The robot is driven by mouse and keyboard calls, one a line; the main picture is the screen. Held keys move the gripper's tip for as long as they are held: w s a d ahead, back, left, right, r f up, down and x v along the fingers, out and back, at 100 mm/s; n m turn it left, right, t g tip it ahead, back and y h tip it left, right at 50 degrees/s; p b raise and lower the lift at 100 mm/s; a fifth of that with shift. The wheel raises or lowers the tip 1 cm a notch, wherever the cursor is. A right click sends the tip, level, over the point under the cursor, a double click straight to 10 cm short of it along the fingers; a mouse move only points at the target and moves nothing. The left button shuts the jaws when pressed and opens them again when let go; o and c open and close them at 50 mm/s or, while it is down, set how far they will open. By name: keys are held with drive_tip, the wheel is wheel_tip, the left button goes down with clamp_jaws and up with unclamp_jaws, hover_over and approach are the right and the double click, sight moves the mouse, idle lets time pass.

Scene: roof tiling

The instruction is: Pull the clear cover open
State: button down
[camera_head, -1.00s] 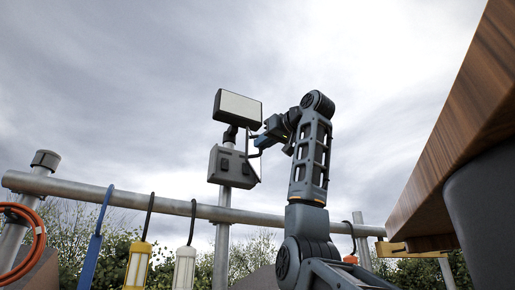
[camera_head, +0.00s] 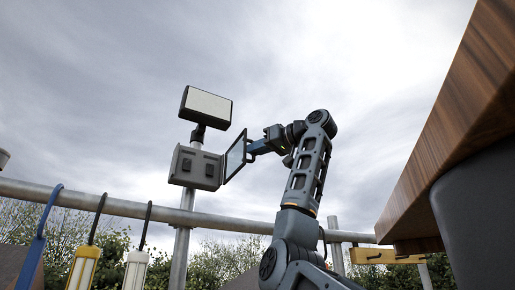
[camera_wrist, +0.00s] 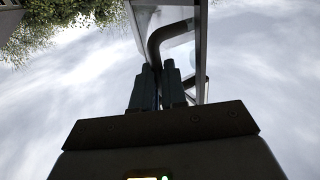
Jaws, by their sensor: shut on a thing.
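The clear cover (camera_head: 236,156) is a see-through panel in a dark frame. It stands swung out from the right side of the grey switch box (camera_head: 196,168), which is fixed on a metal post. My gripper (camera_head: 249,147) is at the cover's outer edge. In the wrist view, my gripper's two fingers (camera_wrist: 157,78) are close together around the dark bent handle (camera_wrist: 170,36) of the cover. The cover's clear pane (camera_wrist: 181,48) shows behind the handle. The exact grip on the handle is partly hidden by the fingers.
A lamp (camera_head: 206,106) sits above the box on the same post (camera_head: 183,240). A wooden surface (camera_head: 440,140) fills the right side. Open sky surrounds the cover.

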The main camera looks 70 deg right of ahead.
drive_tip(key=shift+w+d+f, duration=0.15)
drive_tip(key=shift+w+f, duration=0.05)
drive_tip(key=c, duration=1.4)
unclamp_jaws()
drive_tip(key=shift+w+d+f, duration=0.1)
drive_tip(key=shift+w, duration=0.05)
drive_tip(key=shift+o, duration=1.2)
drive_tip(key=b+v, duration=0.2)
drive_tip(key=v, duration=0.6)
